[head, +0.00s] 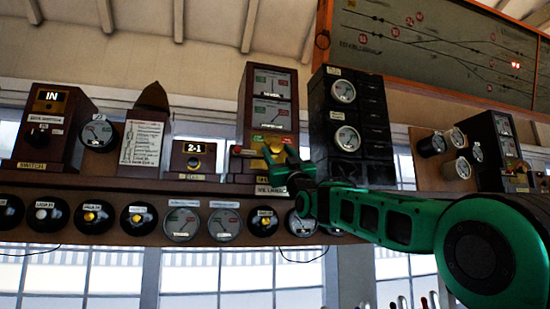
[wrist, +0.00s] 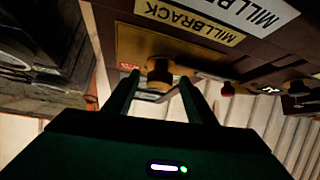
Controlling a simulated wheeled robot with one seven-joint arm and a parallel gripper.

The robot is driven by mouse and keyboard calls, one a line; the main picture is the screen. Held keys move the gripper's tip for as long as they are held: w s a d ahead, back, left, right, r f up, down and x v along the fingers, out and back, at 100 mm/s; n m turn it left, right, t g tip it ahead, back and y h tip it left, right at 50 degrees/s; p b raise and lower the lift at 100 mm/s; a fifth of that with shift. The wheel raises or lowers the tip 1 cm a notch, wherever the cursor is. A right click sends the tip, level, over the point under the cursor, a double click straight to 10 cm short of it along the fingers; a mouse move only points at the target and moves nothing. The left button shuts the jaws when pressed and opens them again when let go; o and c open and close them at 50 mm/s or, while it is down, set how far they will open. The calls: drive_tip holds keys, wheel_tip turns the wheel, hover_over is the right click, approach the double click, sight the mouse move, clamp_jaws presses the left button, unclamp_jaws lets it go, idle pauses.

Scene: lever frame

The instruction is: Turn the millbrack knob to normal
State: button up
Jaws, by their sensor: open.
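The Millbrack instrument (head: 263,132) is a tall brown wooden case with two dials and a partly covered Millbrack label (head: 269,190) at its foot. Its brass-yellow knob (wrist: 159,71) shows in the wrist view below a yellow Millbrack plate (wrist: 188,22). My green gripper (head: 279,163) is in front of the lower part of the case and hides part of it in the head view. In the wrist view my gripper (wrist: 160,84) is open, with one finger on each side of the knob. I cannot tell whether they touch it. The knob's setting is not readable.
A black stacked box with dials (head: 343,110) stands close to the right of the case. To the left is a small box marked 2-1 (head: 194,160). Round dials (head: 182,224) and black knobs line the shelf front below. A track diagram panel (head: 440,45) hangs above right.

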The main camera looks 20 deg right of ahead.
drive_tip(key=shift+w+r, duration=0.25)
drive_tip(key=c, duration=1)
drive_tip(key=shift+c, duration=0.2)
drive_tip(key=shift+n+y, duration=0.4)
drive_tip(key=n+y, duration=0.1)
drive_tip(key=n+g+y, duration=0.1)
drive_tip(key=n, duration=0.1)
drive_tip(key=n+g+y, duration=0.1)
drive_tip(key=n+y, duration=0.1)
drive_tip(key=shift+d, duration=0.25)
drive_tip(key=n+g+y, duration=0.1)
drive_tip(key=n, duration=0.1)
drive_tip(key=n+g+y, duration=0.1)
drive_tip(key=n+g, duration=0.1)
drive_tip(key=shift+d+n+y, duration=0.1)
drive_tip(key=shift+n+y, duration=0.2)
drive_tip(key=shift+y, duration=0.1)
drive_tip(key=shift+r+n+g+y, duration=0.2)
drive_tip(key=shift+n+g+y, duration=0.6)
drive_tip(key=shift+n+g, duration=1.2)
drive_tip(key=shift+n, duration=0.5)
